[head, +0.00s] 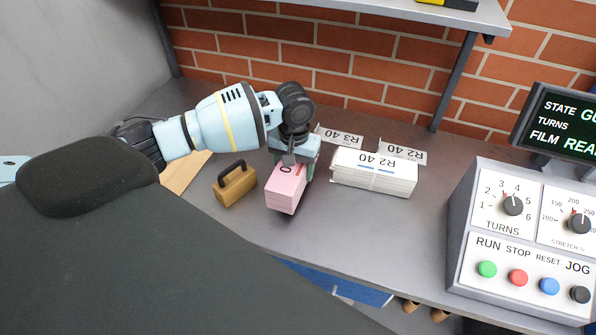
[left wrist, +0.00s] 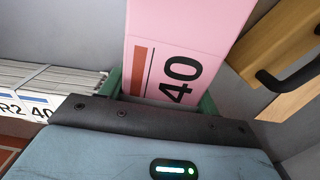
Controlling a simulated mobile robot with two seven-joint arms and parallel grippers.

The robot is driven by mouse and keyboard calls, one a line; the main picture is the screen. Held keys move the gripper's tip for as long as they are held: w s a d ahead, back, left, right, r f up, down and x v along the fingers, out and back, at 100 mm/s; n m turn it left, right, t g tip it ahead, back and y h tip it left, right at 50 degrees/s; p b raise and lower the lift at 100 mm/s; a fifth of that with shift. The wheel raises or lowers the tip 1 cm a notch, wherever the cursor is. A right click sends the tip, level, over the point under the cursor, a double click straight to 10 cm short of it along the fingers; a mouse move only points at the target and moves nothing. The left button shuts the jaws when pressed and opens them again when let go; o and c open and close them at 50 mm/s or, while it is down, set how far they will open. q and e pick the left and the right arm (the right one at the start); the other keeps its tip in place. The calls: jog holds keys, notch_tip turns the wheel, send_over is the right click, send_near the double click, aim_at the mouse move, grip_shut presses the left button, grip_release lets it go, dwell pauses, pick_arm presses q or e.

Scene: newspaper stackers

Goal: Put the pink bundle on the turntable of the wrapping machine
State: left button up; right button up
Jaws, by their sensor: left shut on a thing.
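The pink bundle (head: 284,190) is at the middle of the grey bench in the head view, marked "40" on top. It also fills the upper middle of the left wrist view (left wrist: 178,35). My left gripper (head: 292,162) reaches down over its far end and is shut on it, with green fingers (left wrist: 160,95) on both sides of the bundle. I cannot tell whether the bundle touches the bench. My right gripper is not in view. The turntable is not recognisable in either view.
A tan block with a black handle (head: 236,184) stands close left of the bundle. White bundles labelled R2 40 (head: 372,178) lie to the right. A control panel (head: 525,235) with knobs and buttons stands at the far right. Bench space between white bundles and panel is clear.

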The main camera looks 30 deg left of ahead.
pick_arm(q)
jog(key=shift+w+a+r, duration=0.1)
jog(key=shift+r, duration=0.1)
jog(key=shift+w+a, duration=0.1)
jog(key=shift+a, duration=0.1)
jog(key=f, duration=0.3)
jog(key=shift+w+a+f, duration=0.2)
jog(key=shift+a, duration=0.1)
jog(key=shift+f, duration=0.1)
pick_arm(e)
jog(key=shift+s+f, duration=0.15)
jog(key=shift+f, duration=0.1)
pick_arm(q)
jog(key=shift+f, duration=0.1)
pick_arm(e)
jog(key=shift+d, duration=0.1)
pick_arm(q)
jog(key=o, duration=1.8)
jog(key=shift+s+f, duration=0.1)
jog(key=shift+f, duration=0.05)
jog(key=shift+c, duration=0.2)
notch_tip(320, 180, up, 11)
jog(key=shift+r+p, duration=0.15)
jog(key=shift+p, duration=0.3)
jog(key=shift+r, duration=0.45)
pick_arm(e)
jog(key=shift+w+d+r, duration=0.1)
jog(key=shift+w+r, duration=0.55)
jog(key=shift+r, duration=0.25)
